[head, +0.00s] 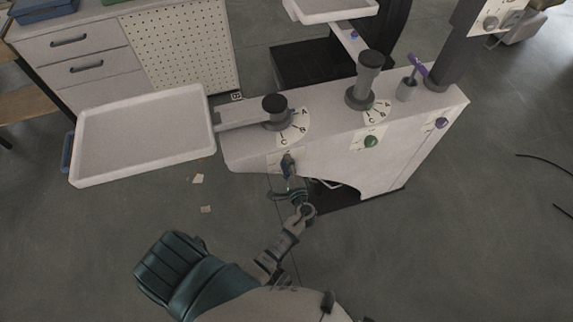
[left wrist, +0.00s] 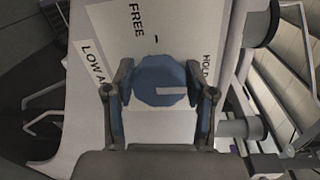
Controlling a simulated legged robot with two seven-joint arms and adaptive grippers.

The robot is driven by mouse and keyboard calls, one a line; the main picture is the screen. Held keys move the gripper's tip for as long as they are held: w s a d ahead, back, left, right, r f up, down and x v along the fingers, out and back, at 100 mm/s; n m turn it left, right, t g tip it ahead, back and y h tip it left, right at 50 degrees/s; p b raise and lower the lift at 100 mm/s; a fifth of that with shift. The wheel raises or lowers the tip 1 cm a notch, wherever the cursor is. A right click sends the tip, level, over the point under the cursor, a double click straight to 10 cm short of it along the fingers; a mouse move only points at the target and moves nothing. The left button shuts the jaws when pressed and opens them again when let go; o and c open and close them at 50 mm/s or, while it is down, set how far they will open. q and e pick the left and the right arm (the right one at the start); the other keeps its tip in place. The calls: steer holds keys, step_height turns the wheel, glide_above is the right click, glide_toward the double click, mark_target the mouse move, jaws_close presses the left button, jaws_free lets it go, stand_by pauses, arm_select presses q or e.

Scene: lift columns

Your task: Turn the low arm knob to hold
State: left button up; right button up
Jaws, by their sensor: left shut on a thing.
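The low arm knob (left wrist: 158,80) is blue and many-sided, on a pale panel marked FREE (left wrist: 136,18), HOLD (left wrist: 206,68) and LOW A..., partly hidden. In the left wrist view, its white pointer bar points right, toward the HOLD side, a little below that word. My left gripper (left wrist: 162,92) is shut on the knob, one finger at each side. In the head view my left gripper (head: 288,178) is at the front face of the left end of the column base (head: 240,150) and mostly hides the knob. My right gripper is not in view.
A white tray (head: 145,135) sticks out left from the short post (head: 276,107). A taller post (head: 366,78), a green knob (head: 371,141) and a purple knob (head: 442,123) are farther right. A drawer cabinet (head: 75,45) stands behind. The floor at the lower right is mostly clear.

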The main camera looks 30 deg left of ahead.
arm_select(q)
steer(key=shift+s+d+f, duration=0.15)
steer(key=shift+f, duration=0.3)
steer(key=o, duration=1)
steer(key=shift+o, duration=0.8)
steer(key=shift+r, duration=0.2)
steer(key=v, duration=1.2)
